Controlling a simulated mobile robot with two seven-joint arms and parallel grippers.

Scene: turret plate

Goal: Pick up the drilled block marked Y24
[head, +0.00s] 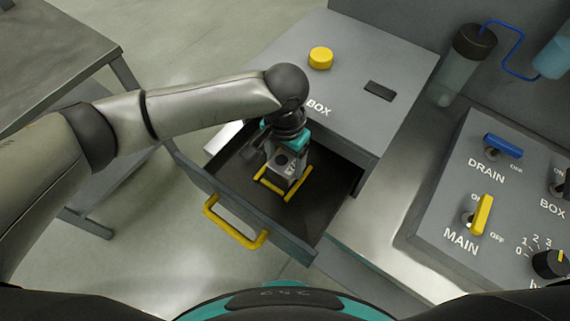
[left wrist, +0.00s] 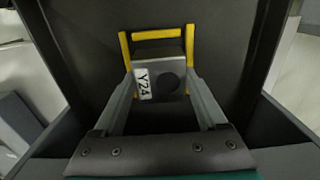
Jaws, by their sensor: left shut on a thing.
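The drilled block marked Y24 (left wrist: 171,79) is grey with a dark round hole and a white label, seen in the left wrist view. It also shows in the head view (head: 286,166), inside the open drawer (head: 327,193). My left gripper (left wrist: 160,88) is shut on the block, one finger on each side. A yellow frame (head: 291,195) on the drawer floor lies around or just beyond the block. I cannot tell whether the block touches the floor. My right gripper is not in view.
The drawer has a yellow handle (head: 236,226) and slides from a grey box (head: 350,70) with a yellow button (head: 320,57) on top. A switch panel (head: 450,205) stands at the right. A table (head: 50,60) is at the far left.

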